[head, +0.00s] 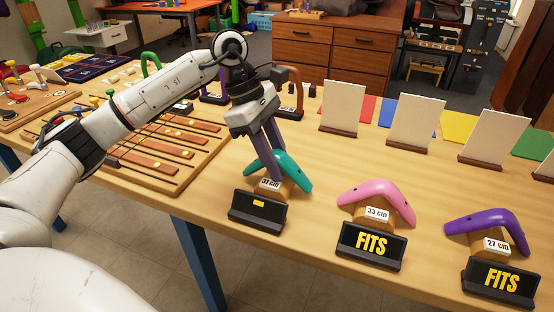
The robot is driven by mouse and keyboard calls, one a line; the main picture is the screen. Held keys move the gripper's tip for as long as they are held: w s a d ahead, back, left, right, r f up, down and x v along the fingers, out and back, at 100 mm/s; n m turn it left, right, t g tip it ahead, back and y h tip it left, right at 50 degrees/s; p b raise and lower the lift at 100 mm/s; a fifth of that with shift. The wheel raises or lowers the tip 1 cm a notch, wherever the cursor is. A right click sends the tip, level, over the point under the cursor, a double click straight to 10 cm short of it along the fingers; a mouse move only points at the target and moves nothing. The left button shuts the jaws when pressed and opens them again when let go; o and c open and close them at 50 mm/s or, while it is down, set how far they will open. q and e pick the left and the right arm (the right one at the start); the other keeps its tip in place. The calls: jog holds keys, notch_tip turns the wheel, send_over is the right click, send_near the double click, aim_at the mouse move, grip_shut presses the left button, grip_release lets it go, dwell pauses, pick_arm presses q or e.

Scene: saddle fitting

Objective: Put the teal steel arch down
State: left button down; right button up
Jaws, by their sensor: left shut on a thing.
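The teal steel arch (297,180) is at or on the wooden form labelled 31 cm (270,184), behind a black sign (258,208) showing a small yellow mark. My left gripper (271,170) comes down from above and is shut on the arch near its middle. The fingers hide part of the arch, and I cannot tell whether it rests fully on the form. My right gripper is not in view.
A pink arch (376,192) sits on the 33 cm form and a purple arch (490,222) on the 27 cm form, each behind a FITS sign. Blank white cards (343,104) stand behind. A wooden rack (160,178) lies left. Table (330,270) is bare at front.

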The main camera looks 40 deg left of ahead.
pick_arm(q)
jog(key=shift+s+f, duration=0.15)
jog(key=shift+f, duration=0.25)
jog(key=c, duration=1.6)
grip_release()
jog(key=shift+f, duration=0.1)
jog(key=shift+o, duration=1.2)
jog(key=shift+d+f, duration=0.1)
jog(key=shift+r, duration=0.45)
jog(key=w+p+v, duration=0.1)
jog(key=v, duration=1.1)
jog(key=shift+s+r, duration=0.3)
jog(key=shift+r, duration=0.1)
